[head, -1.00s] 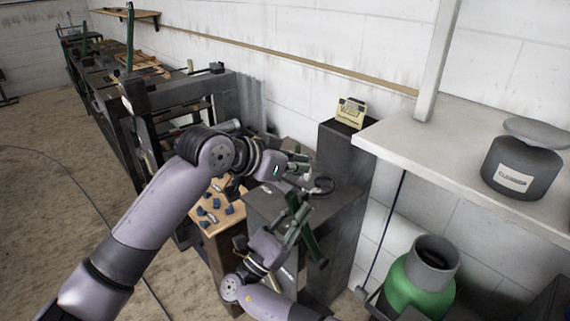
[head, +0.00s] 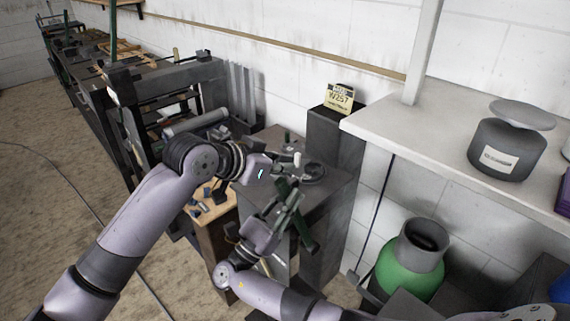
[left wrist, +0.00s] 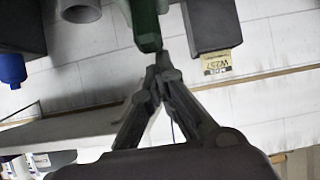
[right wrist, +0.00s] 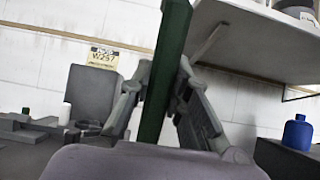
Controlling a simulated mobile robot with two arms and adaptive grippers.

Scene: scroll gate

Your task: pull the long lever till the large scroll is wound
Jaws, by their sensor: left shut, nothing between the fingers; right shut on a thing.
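A long dark green lever (right wrist: 166,70) runs between the fingers of my right gripper (right wrist: 160,95), which is shut on it. In the head view the lever (head: 307,232) slants beside the grey cabinet, partly hidden by my right gripper (head: 285,198). My left gripper (head: 290,168) is shut and empty above the cabinet top, higher than my right one. In the left wrist view a green bar end (left wrist: 147,38) shows just beyond the tips of my left gripper (left wrist: 160,70); I cannot tell if they touch. I cannot pick out the large scroll for certain.
A grey cabinet (head: 332,190) stands against the wall, with a W257 sign (head: 341,97) on the post behind. A white shelf (head: 450,150) juts out at the right, bearing a dark pot (head: 505,152). A green vessel (head: 410,268) stands below. A black rack (head: 135,120) fills the left.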

